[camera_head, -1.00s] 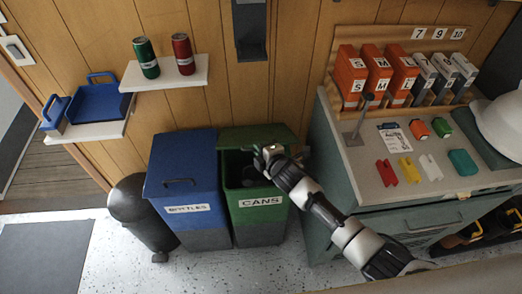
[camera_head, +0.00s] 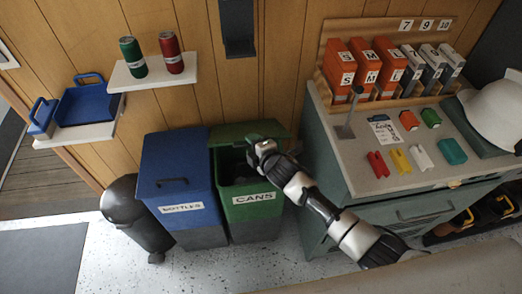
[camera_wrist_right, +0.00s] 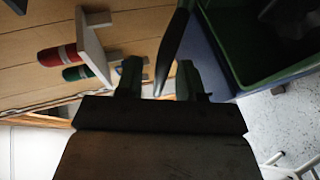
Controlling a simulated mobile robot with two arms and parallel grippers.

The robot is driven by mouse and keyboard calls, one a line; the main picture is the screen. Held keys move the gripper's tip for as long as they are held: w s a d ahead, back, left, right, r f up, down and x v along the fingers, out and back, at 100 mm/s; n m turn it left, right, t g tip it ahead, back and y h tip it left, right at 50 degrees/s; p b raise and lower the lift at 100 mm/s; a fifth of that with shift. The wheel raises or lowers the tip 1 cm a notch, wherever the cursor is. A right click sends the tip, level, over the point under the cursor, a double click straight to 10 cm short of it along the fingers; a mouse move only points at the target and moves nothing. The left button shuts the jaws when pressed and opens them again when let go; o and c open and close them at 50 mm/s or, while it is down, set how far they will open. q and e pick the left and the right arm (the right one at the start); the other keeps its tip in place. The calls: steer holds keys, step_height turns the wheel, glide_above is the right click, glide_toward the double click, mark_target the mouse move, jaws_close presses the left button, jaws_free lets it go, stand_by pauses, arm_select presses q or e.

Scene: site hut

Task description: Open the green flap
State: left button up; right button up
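The green bin (camera_head: 254,212) labelled CANS stands on the floor beside the blue bin. Its green flap (camera_head: 240,131) is raised at the back, and the dark inside of the bin shows below it. My right gripper (camera_head: 257,150) is over the bin's opening, in front of the flap. In the right wrist view its two fingers (camera_wrist_right: 158,82) are apart, with a thin dark piece between them that I cannot identify for certain. The open green bin (camera_wrist_right: 272,80) shows at upper right there. My left gripper is not in view.
The blue BOTTLES bin (camera_head: 177,185) is closed, left of the green bin. A dark waste bin (camera_head: 135,215) stands further left. The grey-green cabinet (camera_head: 345,200) is close on the right. A shelf (camera_head: 150,75) with two cans is above left.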

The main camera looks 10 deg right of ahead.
steer(key=v, duration=1)
steer(key=shift+s+b, duration=0.15)
steer(key=shift+b, duration=0.15)
steer(key=shift+d, duration=0.1)
